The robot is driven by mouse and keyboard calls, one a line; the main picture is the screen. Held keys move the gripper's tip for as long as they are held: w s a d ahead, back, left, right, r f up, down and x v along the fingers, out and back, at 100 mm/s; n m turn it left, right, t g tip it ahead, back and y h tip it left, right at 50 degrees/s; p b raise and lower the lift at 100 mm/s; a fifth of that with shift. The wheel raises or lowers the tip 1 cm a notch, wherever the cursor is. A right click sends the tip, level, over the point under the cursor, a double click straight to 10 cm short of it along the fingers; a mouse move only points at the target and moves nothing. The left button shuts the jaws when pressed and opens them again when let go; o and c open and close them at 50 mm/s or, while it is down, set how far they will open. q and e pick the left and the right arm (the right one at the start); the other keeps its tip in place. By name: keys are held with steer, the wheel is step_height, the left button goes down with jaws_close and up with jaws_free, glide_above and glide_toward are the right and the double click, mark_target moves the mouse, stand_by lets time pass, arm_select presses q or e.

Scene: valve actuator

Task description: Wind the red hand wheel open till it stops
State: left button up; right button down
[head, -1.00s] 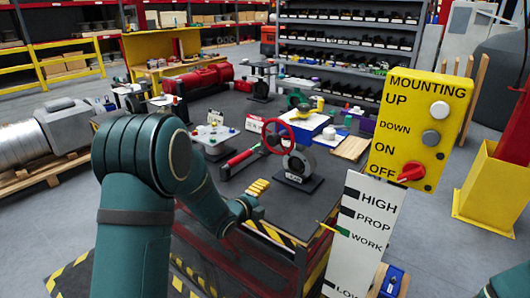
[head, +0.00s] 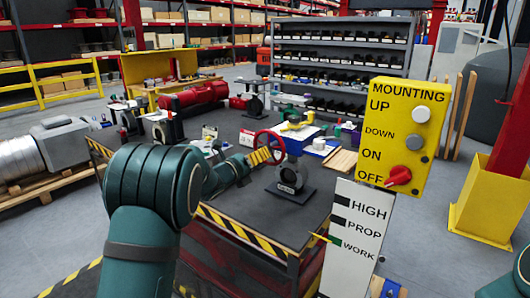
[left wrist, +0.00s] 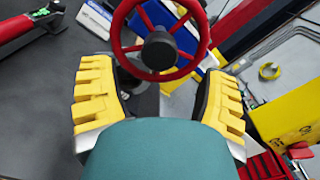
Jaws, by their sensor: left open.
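The red hand wheel (head: 279,138) stands upright on a dark valve body with a black base (head: 290,188) on the workbench. In the left wrist view the red wheel (left wrist: 126,50) shows its round rim, spokes and dark hub. My left gripper (head: 258,157) has yellow ridged fingers and is at the wheel's near left side in the head view, covering part of it. In the left wrist view the left gripper (left wrist: 158,98) is open, its fingers spread, with the wheel ahead of and between them. Contact cannot be told. My right gripper is out of view.
A yellow control box (head: 397,135) with a red knob and a white label board (head: 350,235) stand right of the workbench (head: 255,215).

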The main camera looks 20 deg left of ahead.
arm_select(q)
steer(key=shift+x, duration=2.6)
steer(key=c, duration=1.2)
